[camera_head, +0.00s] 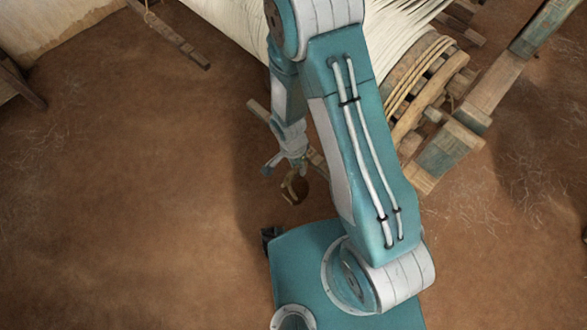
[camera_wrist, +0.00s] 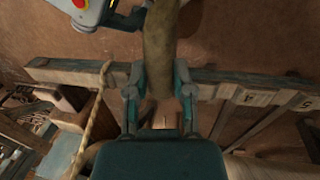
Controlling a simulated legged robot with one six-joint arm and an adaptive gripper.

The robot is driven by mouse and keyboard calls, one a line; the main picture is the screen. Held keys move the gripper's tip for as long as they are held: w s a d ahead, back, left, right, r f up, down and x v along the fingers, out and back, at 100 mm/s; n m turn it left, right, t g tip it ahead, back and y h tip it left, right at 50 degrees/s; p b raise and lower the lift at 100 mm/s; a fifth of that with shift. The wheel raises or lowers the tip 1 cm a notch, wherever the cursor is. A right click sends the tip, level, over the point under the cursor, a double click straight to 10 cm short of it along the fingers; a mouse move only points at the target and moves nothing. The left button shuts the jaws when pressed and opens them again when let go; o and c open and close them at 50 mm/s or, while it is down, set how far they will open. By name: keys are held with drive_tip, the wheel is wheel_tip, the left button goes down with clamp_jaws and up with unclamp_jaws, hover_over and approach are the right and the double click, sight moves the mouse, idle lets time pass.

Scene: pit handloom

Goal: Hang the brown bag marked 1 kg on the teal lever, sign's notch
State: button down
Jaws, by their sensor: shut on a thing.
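My gripper (camera_wrist: 158,82) is shut on the neck of a brown bag (camera_wrist: 159,48), which runs up out of the top of the wrist view. In the head view my gripper (camera_head: 288,162) is small, with the brown bag (camera_head: 301,187) hanging below it, partly dark. No 1 kg mark is readable. Whether bag and bar touch cannot be told. No sign is clearly seen.
A rope (camera_wrist: 92,122) hangs at the bar's left part. The loom's wooden roller (camera_head: 425,85) and white warp threads (camera_head: 235,25) stand at the upper right and top. Brown earth floor (camera_head: 130,190) is open on the left.

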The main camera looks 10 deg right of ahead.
drive_tip(key=shift+w+d+f, duration=0.1)
drive_tip(key=shift+w+d, duration=0.85)
drive_tip(key=shift+d, duration=0.35)
drive_tip(key=shift+w+d+f, duration=0.1)
drive_tip(key=shift+w+d, duration=0.8)
drive_tip(key=shift+d, duration=0.4)
drive_tip(key=shift+w+d+f, duration=0.1)
drive_tip(key=shift+w+d, duration=0.85)
drive_tip(key=shift+d, duration=0.35)
drive_tip(key=shift+f, duration=1.05)
drive_tip(key=shift+f, duration=0.3)
drive_tip(key=shift+c, duration=2)
unclamp_jaws()
wheel_tip(320, 180, up, 12)
drive_tip(key=w+a, duration=0.1)
drive_tip(key=w, duration=0.1)
drive_tip(key=shift+a+f, duration=0.2)
drive_tip(key=shift+a, duration=0.05)
drive_tip(key=shift+r, duration=0.1)
